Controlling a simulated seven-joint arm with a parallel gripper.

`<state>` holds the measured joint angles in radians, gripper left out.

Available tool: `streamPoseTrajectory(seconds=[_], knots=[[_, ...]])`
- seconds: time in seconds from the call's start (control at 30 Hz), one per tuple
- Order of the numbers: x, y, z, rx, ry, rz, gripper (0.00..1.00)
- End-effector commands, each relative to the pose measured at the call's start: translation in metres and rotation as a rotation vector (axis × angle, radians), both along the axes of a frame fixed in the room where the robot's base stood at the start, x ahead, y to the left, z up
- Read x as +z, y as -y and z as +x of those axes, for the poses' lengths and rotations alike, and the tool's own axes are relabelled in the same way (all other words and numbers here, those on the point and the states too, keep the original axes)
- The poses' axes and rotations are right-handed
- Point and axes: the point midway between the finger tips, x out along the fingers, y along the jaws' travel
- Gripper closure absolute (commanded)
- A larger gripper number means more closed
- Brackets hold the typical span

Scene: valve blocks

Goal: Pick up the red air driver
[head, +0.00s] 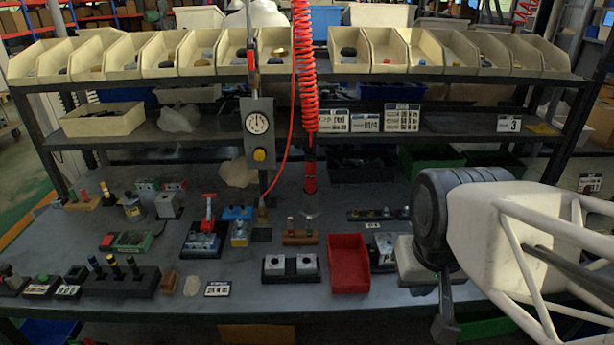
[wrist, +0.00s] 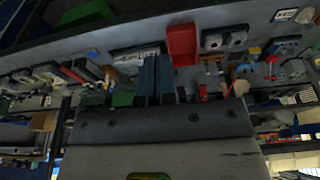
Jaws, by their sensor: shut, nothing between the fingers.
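The red air driver (head: 309,178) hangs upright below a red coiled hose (head: 304,65), over the middle of the bench. Its body is black and red, and its lower end is near the bench items. My gripper (head: 445,328) points down at the front right of the bench, well to the right of the driver and apart from it. In the wrist view the two fingers (wrist: 155,75) lie side by side, shut and empty. I cannot make out the driver clearly in the wrist view.
A red tray (head: 348,264) stands between the driver and my gripper; it also shows in the wrist view (wrist: 182,45). A block with two grey valves (head: 291,267) is left of it. A gauge box (head: 258,132) hangs left of the driver. Beige bins (head: 388,50) line the shelf.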

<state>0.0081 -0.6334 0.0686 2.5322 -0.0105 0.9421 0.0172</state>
Motion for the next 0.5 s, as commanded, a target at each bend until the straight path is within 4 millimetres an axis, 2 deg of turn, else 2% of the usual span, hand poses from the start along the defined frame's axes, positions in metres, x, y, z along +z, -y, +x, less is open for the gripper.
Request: streamPoseTrajectory(seconds=[0.17,0.2,0.5], knots=[[0.0,0.0,0.0,0.0,0.0,0.0,1.0],[0.0,0.0,0.0,0.0,0.0,0.0,0.97],[0.0,0.0,0.0,0.0,0.0,0.0,0.51]])
